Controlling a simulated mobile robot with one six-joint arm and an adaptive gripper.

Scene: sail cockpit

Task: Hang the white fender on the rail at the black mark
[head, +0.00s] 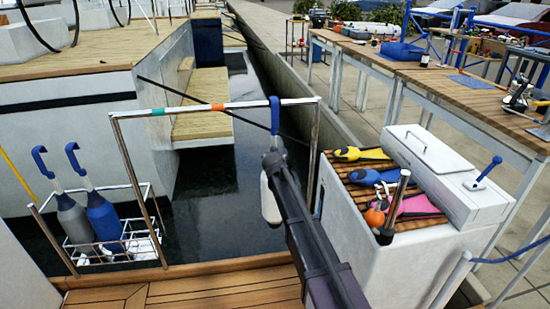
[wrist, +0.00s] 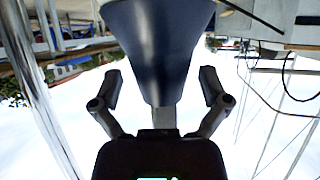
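The white fender (head: 268,196) hangs about upright below the rail (head: 190,109), partly hidden behind my arm. Its blue hook (head: 275,114) is at the rail, right of the orange band, and appears to be over it. No black mark shows; the hook may cover it. My gripper (wrist: 160,88) is open in the wrist view, its fingers spread on either side of the fender's stem (wrist: 163,118), with gaps on both sides. In the head view my gripper is near the stem, mostly hidden.
A white wire basket (head: 112,246) at left holds a grey fender (head: 74,219) and a blue fender (head: 102,214). Dark water lies beyond the rail.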

